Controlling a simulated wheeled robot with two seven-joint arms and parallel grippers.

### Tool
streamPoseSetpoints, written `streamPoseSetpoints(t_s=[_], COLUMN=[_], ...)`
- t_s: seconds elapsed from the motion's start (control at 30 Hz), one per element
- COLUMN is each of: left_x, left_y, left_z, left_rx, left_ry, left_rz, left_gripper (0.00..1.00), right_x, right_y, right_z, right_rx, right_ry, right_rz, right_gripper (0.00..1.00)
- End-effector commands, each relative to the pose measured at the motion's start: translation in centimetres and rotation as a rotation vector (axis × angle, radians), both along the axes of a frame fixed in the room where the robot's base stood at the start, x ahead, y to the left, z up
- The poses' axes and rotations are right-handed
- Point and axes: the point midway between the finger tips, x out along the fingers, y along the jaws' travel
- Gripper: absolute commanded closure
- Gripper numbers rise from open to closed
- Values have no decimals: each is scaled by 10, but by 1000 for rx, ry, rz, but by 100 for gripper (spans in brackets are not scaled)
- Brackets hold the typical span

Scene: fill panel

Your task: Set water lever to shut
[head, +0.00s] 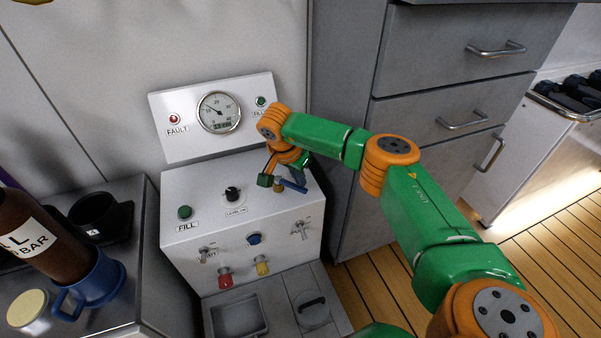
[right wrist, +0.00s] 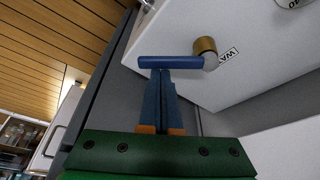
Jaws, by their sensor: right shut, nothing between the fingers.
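The water lever (head: 294,187) is a blue bar on a brass fitting (right wrist: 205,46), on top of the white panel box near its right end. In the right wrist view the blue lever (right wrist: 165,63) lies across the picture, left of the brass fitting. A partly cut-off label beginning "WA" sits beside it. My right gripper (right wrist: 160,75) is shut and empty, its fingertips right at the lever's side; I cannot tell whether they touch. In the head view the right wrist partly hides the lever area. My left gripper is not in view.
The box carries a black knob (head: 233,193), a green FILL button (head: 185,212) and toggle switches on its front. A gauge (head: 219,112) stands on the backboard. A grey drawer cabinet (head: 430,70) stands close on the right.

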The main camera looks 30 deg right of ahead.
Motion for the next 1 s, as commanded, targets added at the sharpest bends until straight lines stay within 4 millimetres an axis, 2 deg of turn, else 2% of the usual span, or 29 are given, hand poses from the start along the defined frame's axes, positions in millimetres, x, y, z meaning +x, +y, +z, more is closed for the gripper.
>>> streamPoseSetpoints(t_s=[0.47, 0.7, 1.0], left_x=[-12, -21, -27], left_y=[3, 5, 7], left_z=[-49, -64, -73], left_rx=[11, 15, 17], left_ry=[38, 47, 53], left_rz=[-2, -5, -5], left_gripper=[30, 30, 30], right_x=[-8, -10, -10], right_y=[19, 27, 33], right_z=[2, 1, 0], right_rx=[2, 2, 3], right_ry=[2, 3, 2], right_rz=[-346, -348, -346], right_gripper=[100, 100, 100])
